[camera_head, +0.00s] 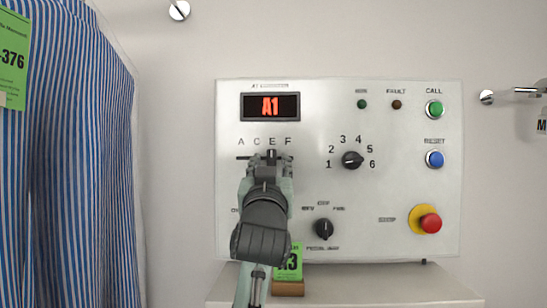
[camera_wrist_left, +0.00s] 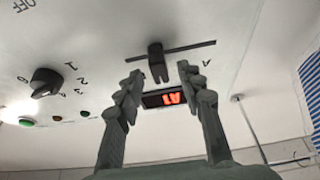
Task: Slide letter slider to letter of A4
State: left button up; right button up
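The letter slider is a dark knob (camera_wrist_left: 157,62) on a thin dark slot, seen from below in the left wrist view. My left gripper (camera_wrist_left: 158,72) is open, with one finger on each side of the knob and visible gaps between. In the head view the left gripper (camera_head: 270,165) is in front of the slot under the letters A, C, E, F and hides most of the knob. The red display (camera_head: 270,107) reads A1; it also shows upside down in the wrist view (camera_wrist_left: 164,98). My right gripper is in neither view.
The white panel (camera_head: 400,205) carries a number dial (camera_head: 352,160), a lower dial (camera_head: 324,229), green and blue buttons, and a red stop button (camera_head: 430,223). A green tag (camera_head: 289,262) stands on the ledge below. Striped garments (camera_head: 70,160) hang at left.

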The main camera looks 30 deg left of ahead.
aim_at(272, 158)
pick_arm(q)
jog(key=shift+x, duration=1.15)
grip_shut()
jog(key=shift+w+f, duration=0.1)
